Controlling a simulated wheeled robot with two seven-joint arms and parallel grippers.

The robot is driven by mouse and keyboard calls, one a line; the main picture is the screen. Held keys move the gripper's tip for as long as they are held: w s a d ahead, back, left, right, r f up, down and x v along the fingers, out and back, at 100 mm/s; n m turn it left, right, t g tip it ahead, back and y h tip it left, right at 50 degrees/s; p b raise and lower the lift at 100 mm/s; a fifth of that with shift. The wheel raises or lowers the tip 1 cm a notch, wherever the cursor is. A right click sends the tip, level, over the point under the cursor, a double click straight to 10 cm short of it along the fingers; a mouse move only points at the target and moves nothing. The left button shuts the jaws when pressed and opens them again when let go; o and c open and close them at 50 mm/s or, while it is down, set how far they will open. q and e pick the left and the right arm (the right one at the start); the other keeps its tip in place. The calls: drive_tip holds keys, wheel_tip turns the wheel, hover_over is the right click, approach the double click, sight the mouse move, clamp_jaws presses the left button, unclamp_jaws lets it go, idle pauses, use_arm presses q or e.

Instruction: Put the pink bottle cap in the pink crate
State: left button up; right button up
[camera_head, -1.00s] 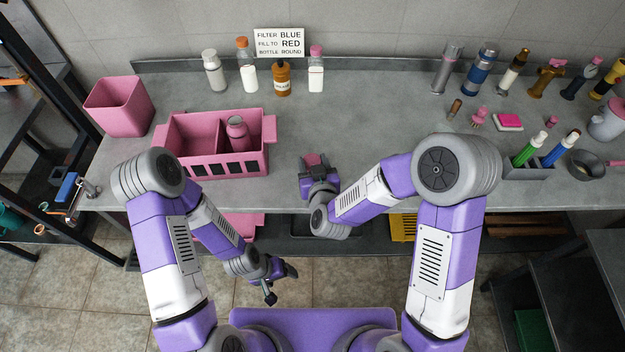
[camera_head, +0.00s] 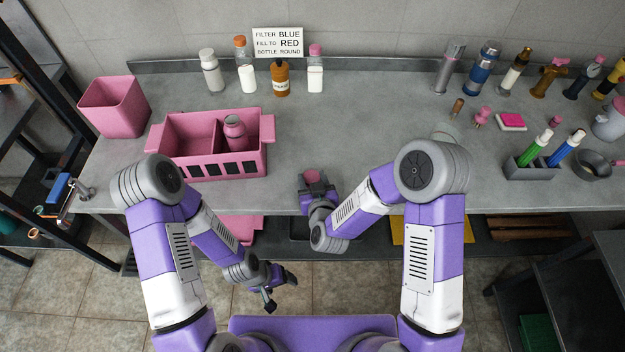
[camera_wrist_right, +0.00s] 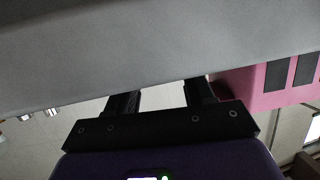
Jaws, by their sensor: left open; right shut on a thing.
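My right gripper (camera_head: 316,183) is shut on a small pink thing (camera_head: 313,176), which looks like the pink bottle cap, near the counter's front edge. The fingers partly hide it. In the right wrist view the fingers (camera_wrist_right: 160,100) run behind a grey surface and the cap cannot be seen. The pink crate (camera_head: 190,171) stands left of this gripper, apart from it. It has two compartments, with a pink bottle upright in the right one. The crate's slotted side shows in the right wrist view (camera_wrist_right: 265,85). My left gripper (camera_head: 282,288) is open and empty, below the counter in front.
A pink bin (camera_head: 115,108) stands left of the crate. Several bottles and a sign (camera_head: 278,42) line the back. Tools, a pen holder (camera_head: 530,168) and a pan (camera_head: 592,165) are at the right. The counter's middle (camera_head: 345,120) is clear.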

drive_tip(key=o, duration=1)
